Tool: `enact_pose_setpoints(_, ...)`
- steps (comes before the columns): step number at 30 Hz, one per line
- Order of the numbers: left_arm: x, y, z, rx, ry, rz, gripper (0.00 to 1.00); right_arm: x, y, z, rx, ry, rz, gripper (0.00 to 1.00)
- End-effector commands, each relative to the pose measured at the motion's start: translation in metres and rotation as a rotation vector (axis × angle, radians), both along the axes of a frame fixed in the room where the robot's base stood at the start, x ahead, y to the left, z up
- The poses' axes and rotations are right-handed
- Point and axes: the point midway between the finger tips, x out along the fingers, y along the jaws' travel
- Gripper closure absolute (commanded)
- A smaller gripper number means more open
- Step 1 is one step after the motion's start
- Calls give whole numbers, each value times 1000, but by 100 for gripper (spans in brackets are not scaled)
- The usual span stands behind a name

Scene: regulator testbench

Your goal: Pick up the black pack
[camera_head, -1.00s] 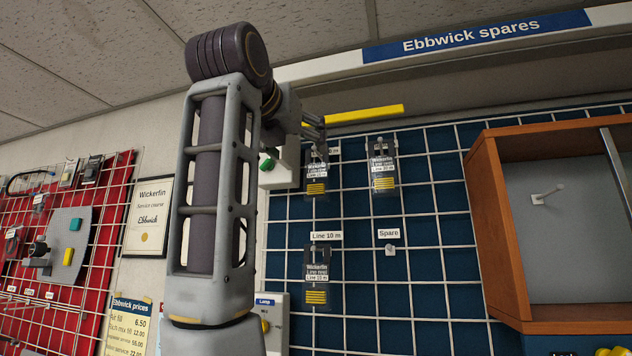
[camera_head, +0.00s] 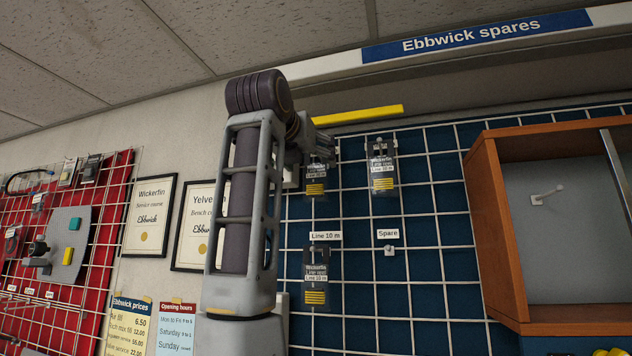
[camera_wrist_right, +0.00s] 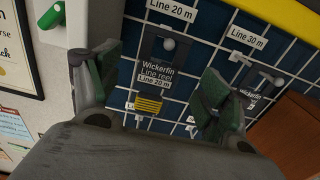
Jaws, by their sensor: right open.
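Black packs hang on the blue grid panel. The upper left pack (camera_head: 316,184) is partly hidden behind my right arm. Another pack (camera_head: 383,174) hangs to its right, and a third pack (camera_head: 316,278) hangs below under a "Line 10 m" label. In the right wrist view, a black pack (camera_wrist_right: 155,80) marked "Wickerfin Line reel, Line 20 m" hangs on its hook between the fingers. My right gripper (camera_wrist_right: 158,84) is open, one finger on each side of this pack, and holds nothing. Contact with it cannot be told. My left gripper is not in view.
A yellow bar (camera_head: 358,114) runs above the upper packs. A "Spare" hook (camera_head: 389,250) is empty. A wooden-framed cabinet (camera_head: 500,220) stands out at the right. A white box with a green part (camera_wrist_right: 50,16) is at the wrist view's upper left.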

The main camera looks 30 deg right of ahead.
Motion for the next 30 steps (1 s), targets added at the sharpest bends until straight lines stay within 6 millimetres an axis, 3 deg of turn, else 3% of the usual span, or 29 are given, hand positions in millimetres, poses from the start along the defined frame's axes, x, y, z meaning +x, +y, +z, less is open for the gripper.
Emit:
enact_pose_setpoints(8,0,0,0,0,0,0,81,6,-7,0,0,0,-1,21)
enact_pose_setpoints(21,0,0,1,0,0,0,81,31,-37,0,-1,1,-2,21)
enact_pose_setpoints(30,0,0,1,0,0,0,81,34,-39,0,0,0,1,21)
